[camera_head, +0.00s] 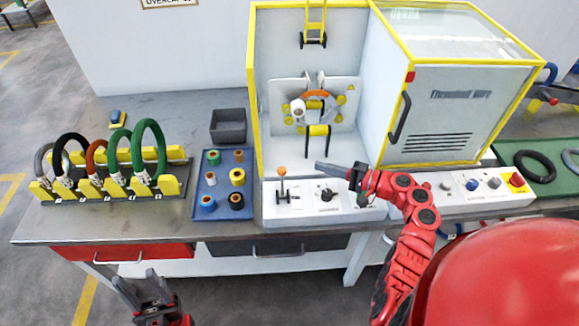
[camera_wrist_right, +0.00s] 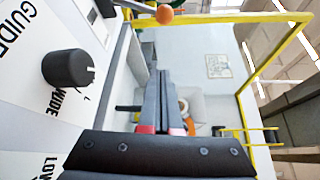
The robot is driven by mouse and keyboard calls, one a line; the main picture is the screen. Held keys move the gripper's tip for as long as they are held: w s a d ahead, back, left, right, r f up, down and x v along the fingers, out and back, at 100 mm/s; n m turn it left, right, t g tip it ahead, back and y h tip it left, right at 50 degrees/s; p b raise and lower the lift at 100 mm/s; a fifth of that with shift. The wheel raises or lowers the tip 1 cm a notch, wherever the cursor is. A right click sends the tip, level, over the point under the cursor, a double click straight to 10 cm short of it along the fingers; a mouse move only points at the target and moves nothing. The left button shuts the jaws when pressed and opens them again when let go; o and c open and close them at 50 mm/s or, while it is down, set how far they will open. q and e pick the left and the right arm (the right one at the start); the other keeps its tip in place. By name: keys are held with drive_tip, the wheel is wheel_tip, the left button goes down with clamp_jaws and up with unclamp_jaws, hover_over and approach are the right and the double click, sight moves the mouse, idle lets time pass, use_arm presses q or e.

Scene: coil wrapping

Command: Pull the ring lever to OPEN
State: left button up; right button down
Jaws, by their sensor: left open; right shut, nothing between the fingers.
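The ring lever (camera_head: 282,184) stands on the white control panel (camera_head: 305,205) at the front of the machine, with a thin stem and an orange ball knob; the knob (camera_wrist_right: 164,14) also shows at the top of the right wrist view. My right gripper (camera_head: 322,166) is shut and empty, held above the panel to the right of the lever, apart from it. Its closed fingers (camera_wrist_right: 166,90) show in the right wrist view. My left gripper (camera_head: 145,290) is open and empty, low in front of the table. The OPEN marking is too small to read.
A black GUIDE knob (camera_wrist_right: 68,69) sits on the panel beneath my right gripper. A blue tray of tape rolls (camera_head: 212,212) lies left of the lever. A rack of coloured coils (camera_head: 178,192) stands further left. The yellow-framed machine wall (camera_head: 278,80) rises behind the panel.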

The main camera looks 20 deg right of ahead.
sight(282, 181)
drive_tip(key=shift+w, duration=0.1)
drive_tip(key=p+x, duration=0.1)
drive_tip(key=x, duration=0.3)
drive_tip(key=p+x, duration=0.1)
drive_tip(key=x, duration=0.4)
drive_tip(key=shift+a+r+p, duration=0.1)
drive_tip(key=shift+r+p, duration=0.1)
drive_tip(key=shift+p, duration=0.15)
drive_tip(key=shift+s+a+r+p, duration=0.2)
drive_tip(key=shift+s+a+p, duration=0.75)
drive_tip(key=shift+p, duration=0.15)
drive_tip(key=shift+s+a, duration=0.2)
drive_tip(key=shift+s, duration=0.3)
